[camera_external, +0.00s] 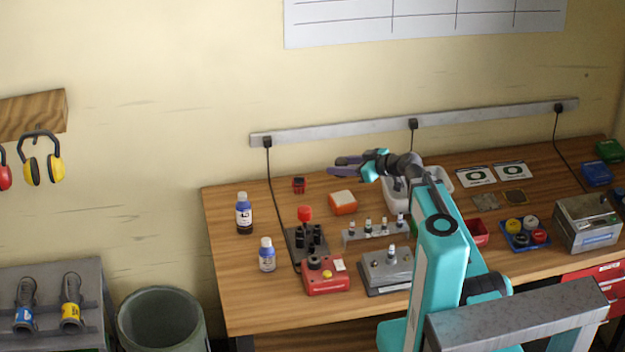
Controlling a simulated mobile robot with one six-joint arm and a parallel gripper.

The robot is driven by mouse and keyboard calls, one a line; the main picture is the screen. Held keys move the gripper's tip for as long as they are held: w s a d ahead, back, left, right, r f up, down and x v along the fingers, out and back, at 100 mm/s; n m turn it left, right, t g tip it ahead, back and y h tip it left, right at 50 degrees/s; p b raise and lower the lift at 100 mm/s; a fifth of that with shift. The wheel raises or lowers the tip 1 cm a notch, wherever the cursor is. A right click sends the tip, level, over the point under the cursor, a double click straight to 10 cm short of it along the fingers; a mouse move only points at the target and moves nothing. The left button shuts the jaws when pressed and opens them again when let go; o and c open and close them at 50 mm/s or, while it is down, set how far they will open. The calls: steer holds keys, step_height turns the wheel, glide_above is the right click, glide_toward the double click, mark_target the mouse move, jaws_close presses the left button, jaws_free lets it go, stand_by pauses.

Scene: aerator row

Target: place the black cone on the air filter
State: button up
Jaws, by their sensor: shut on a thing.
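My gripper (338,166) is raised above the back of the table, at the end of my teal and dark arm. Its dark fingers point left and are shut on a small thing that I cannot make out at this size. No black cone shows clearly apart from the fingers. An orange block with a pale top (343,203), which may be the air filter, lies on the table below the gripper and apart from it. A black stand (307,243) with several short black pieces and a red knob stands nearer the front; I cannot tell if any is a cone.
Two blue-capped bottles (244,214) stand at the left. A red control box (326,276), a grey scale-like device (386,271) and a rack of small vials (375,231) fill the middle. A white bin (447,179) stands behind my arm.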

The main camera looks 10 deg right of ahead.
steer(key=shift+w+d, duration=0.15)
steer(key=shift+d, duration=0.35)
steer(key=shift+f, duration=0.15)
steer(key=p, duration=0.2)
glide_above(342, 197)
steer(key=shift+w+f, duration=0.1)
steer(key=shift+f, duration=2.7)
steer(key=shift+f+p, duration=0.45)
steer(key=shift+f, duration=1.6)
steer(key=shift+f, duration=0.15)
steer(key=o, duration=1)
steer(key=shift+o, duration=0.2)
